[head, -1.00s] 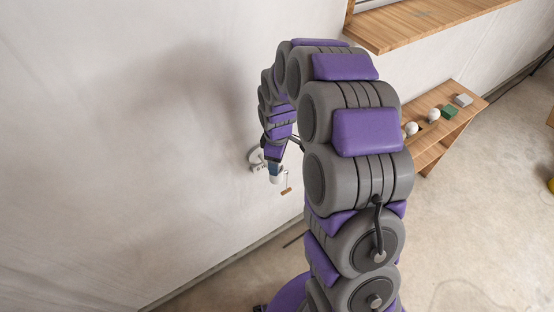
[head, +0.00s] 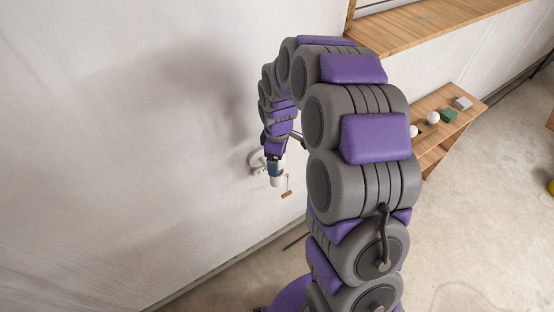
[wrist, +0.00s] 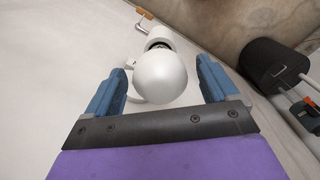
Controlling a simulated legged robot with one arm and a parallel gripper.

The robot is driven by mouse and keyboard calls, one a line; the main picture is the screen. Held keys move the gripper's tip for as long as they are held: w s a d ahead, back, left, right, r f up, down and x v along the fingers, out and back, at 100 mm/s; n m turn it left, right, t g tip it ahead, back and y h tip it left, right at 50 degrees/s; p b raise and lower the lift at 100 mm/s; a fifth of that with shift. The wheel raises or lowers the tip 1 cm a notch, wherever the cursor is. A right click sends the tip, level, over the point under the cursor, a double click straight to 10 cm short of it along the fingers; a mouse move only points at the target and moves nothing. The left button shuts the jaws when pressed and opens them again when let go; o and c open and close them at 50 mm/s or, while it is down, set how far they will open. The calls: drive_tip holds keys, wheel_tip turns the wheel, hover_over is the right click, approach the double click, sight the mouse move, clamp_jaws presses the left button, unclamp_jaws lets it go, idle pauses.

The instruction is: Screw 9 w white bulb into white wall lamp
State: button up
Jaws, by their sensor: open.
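A round white bulb (wrist: 161,78) shows in the wrist view between the two blue fingers of my gripper (wrist: 162,88), with a gap on each side. The white wall lamp (wrist: 158,36) is directly behind the bulb, and the bulb's base is at the lamp's mouth. I cannot tell how deep the base sits. In the head view my gripper (head: 275,168) is at the lamp (head: 257,163) on the wall, pointing down. The bulb is hard to make out there.
The floor at right is mostly clear.

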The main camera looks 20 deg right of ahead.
drive_tip(key=shift+r, duration=0.3)
